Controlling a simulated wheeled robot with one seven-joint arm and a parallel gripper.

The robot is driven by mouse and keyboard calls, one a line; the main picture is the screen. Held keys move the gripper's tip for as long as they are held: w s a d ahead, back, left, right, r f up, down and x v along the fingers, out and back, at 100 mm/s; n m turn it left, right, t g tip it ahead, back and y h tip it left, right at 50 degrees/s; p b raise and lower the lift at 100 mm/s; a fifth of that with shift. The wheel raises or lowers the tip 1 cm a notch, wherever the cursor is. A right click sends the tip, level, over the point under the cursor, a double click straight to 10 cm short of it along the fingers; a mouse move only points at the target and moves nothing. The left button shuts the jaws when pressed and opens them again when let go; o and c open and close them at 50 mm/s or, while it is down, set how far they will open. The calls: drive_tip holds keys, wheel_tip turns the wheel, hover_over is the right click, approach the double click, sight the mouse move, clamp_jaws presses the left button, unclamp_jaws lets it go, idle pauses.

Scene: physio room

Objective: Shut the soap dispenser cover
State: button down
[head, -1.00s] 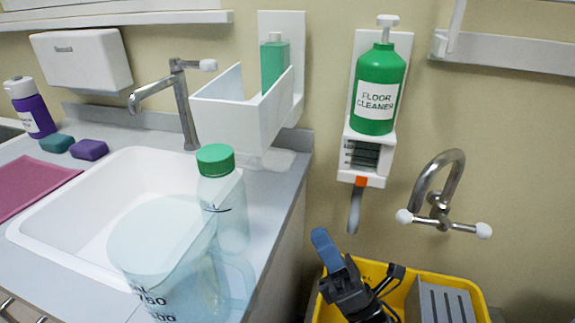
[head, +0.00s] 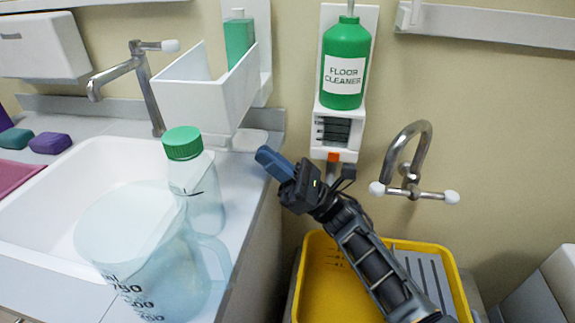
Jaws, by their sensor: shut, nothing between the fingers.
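The soap dispenser is a white wall unit with a flat backplate (head: 264,70). Its white box-like cover (head: 205,105) is swung open, tilted down and forward over the counter's back right corner. A green soap container (head: 239,42) shows inside it. My gripper (head: 268,158) is shut and empty, with blue fingertips. In the picture it is below and right of the cover, near the counter's right edge, and appears apart from the cover.
A clear bottle with a green cap (head: 183,143) and a clear measuring jug (head: 140,245) stand on the counter at front. A sink tap (head: 150,90) is left of the cover. A floor cleaner bottle (head: 345,65) hangs right, above a yellow bucket (head: 322,275).

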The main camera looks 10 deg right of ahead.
drive_tip(key=p+x, duration=0.1)
drive_tip(key=x, duration=0.2)
drive_tip(key=shift+r, duration=0.4)
drive_tip(key=shift+s+r+p, duration=0.2)
drive_tip(key=shift+r+p, duration=0.65)
drive_tip(key=shift+r, duration=0.7)
